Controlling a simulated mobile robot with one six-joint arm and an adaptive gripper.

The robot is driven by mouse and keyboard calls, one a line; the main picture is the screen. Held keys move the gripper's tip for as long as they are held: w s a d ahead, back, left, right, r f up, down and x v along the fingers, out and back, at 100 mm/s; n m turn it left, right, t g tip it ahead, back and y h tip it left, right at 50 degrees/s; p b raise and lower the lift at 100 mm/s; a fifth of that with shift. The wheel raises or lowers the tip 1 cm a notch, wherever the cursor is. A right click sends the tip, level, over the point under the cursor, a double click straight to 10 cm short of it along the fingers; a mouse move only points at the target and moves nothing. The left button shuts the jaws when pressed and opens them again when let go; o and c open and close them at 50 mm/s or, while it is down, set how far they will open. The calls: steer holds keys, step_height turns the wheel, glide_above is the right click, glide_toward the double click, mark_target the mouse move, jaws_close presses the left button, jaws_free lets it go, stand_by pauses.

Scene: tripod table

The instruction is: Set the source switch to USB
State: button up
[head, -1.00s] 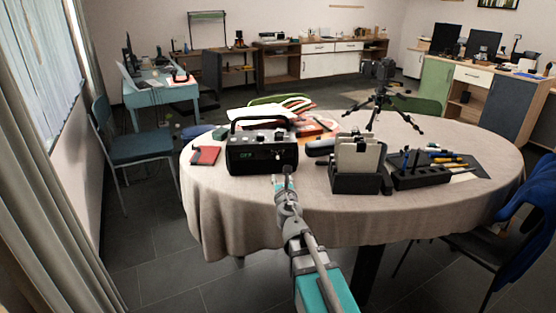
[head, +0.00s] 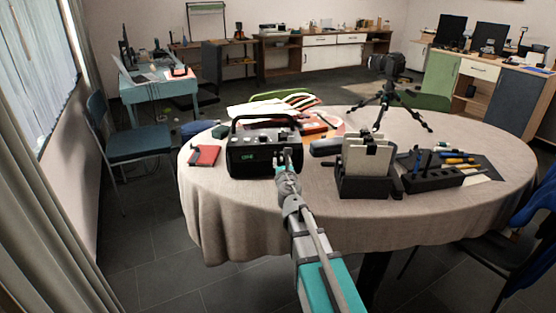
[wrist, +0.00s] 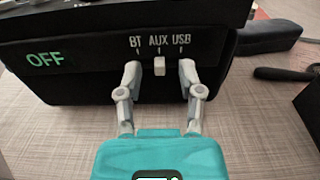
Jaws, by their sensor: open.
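The black radio-like device (head: 240,152) with a carry handle stands on the round table. In the wrist view its front (wrist: 85,80) shows a green "OFF" display (wrist: 45,59) and the labels BT, AUX and USB. The small pale source switch (wrist: 159,66) sits under AUX, the middle label. My gripper (wrist: 160,76) is open, with one finger on each side of the switch, left near BT and right near USB. Whether a finger touches the device I cannot tell. In the head view my gripper (head: 287,158) is at the right part of the device's front and hides the switch.
A red notebook (head: 204,155) lies left of the device. A black holder with papers (head: 362,182) and a black tool tray (head: 432,180) stand to its right. A camera on a tripod (head: 386,95) stands behind them. The cloth in front of the device is clear.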

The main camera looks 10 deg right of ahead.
steer(key=shift+w+d, duration=0.1)
steer(key=shift+w, duration=0.15)
jaws_close()
stand_by(0.3)
